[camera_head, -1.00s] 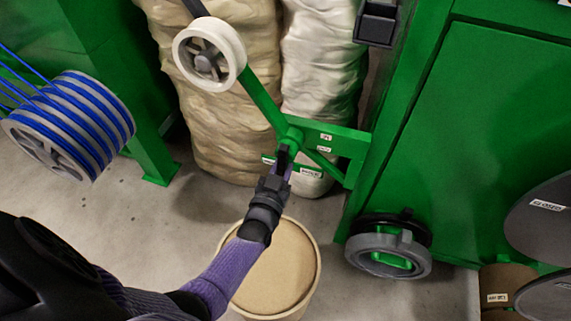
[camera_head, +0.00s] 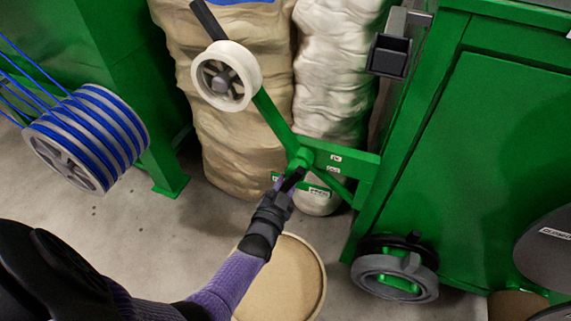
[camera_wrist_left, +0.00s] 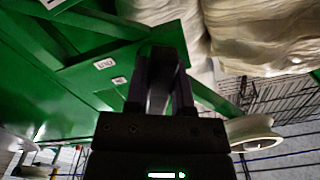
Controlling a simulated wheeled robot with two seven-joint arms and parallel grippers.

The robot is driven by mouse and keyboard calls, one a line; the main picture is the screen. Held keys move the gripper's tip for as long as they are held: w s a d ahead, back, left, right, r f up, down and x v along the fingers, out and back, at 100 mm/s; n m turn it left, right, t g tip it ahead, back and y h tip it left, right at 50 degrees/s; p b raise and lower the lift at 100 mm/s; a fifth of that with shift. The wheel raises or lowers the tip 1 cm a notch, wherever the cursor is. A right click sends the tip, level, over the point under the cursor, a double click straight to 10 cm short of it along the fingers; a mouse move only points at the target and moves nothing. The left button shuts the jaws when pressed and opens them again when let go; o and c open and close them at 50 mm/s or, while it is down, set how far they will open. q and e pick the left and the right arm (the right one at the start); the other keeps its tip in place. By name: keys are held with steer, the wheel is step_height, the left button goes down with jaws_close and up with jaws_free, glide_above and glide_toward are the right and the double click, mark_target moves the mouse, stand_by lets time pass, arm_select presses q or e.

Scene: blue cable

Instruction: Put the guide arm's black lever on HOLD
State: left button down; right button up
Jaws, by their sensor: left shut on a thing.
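The green guide arm (camera_head: 274,118) slopes up left from its pivot (camera_head: 300,158) on a green bracket and carries a white pulley wheel (camera_head: 248,70). My left gripper (camera_head: 291,184) is just below the pivot, shut on the black lever, which its fingers mostly hide. In the left wrist view the gripper (camera_wrist_left: 163,85) points up at the pivot, with the dark lever between its two fingers. Small white labels (camera_head: 336,158) sit on the bracket, and one shows in the left wrist view (camera_wrist_left: 104,64); I cannot read which is HOLD. My right gripper is not in view.
A spool of blue cable (camera_head: 85,138) stands at left. Wrapped sacks (camera_head: 240,150) are behind the arm. A round tan-topped tub (camera_head: 285,280) stands under my left forearm. A green cabinet (camera_head: 470,150) and a grey wheel-like part (camera_head: 395,277) are at right.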

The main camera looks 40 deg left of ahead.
arm_select(q)
steer(key=shift+s+f, duration=0.1)
steer(key=shift+c, duration=2.4)
jaws_free()
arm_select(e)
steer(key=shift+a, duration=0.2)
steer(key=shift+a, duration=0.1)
arm_select(q)
steer(key=p+v, duration=0.3)
steer(key=v, duration=0.7)
steer(key=shift+p, duration=0.4)
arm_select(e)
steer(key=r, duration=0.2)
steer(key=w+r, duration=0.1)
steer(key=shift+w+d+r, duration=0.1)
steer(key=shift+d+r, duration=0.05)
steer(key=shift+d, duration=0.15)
arm_select(q)
steer(key=shift+a, duration=0.1)
